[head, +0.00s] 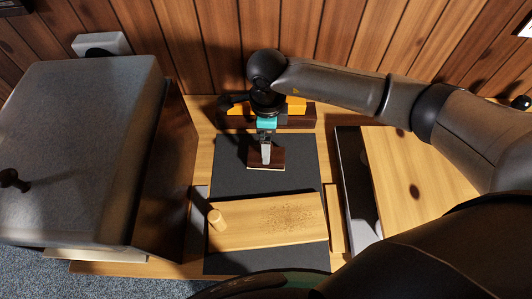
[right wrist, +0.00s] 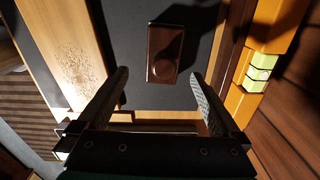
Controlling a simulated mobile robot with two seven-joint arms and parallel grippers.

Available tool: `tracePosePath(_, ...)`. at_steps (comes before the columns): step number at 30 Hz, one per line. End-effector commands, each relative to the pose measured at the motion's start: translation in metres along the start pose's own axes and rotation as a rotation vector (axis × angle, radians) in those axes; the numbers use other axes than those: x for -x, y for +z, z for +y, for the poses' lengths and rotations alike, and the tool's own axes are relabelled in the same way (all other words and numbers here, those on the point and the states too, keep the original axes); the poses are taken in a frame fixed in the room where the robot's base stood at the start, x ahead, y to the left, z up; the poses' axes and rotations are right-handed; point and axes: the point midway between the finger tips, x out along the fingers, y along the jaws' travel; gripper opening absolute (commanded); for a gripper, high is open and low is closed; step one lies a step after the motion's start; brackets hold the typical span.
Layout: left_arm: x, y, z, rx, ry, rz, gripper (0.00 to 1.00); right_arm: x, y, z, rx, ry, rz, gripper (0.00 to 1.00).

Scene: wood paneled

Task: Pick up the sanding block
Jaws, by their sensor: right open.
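The sanding block (head: 276,164) is a small dark brown block with a pale underside, lying on the dark mat (head: 230,178). In the right wrist view the sanding block (right wrist: 164,56) sits ahead of the fingertips, roughly centred between their lines. My right gripper (head: 266,152) comes down over the block from behind in the head view and covers part of it. In the right wrist view my right gripper (right wrist: 160,76) is open, with nothing between its fingers. Whether the fingers touch the block I cannot tell. My left gripper is not in view.
A wooden board (head: 265,222) with a speckled patch and a round peg (head: 216,219) lies in front of the block. An orange and dark brown object (head: 296,112) stands behind, by the panelled wall. A large grey case (head: 80,150) is at left. Bare mat surrounds the block.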

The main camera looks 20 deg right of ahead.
Motion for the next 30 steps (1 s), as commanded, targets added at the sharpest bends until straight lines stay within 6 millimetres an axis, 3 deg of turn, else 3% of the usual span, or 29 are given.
tracePosePath(21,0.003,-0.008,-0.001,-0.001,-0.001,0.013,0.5,-0.068,0.002,-0.004,0.0,0.002,0.0,1.0)
tracePosePath(30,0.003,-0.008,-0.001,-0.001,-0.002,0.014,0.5,-0.07,0.002,-0.004,0.001,0.0,-0.001,0.98)
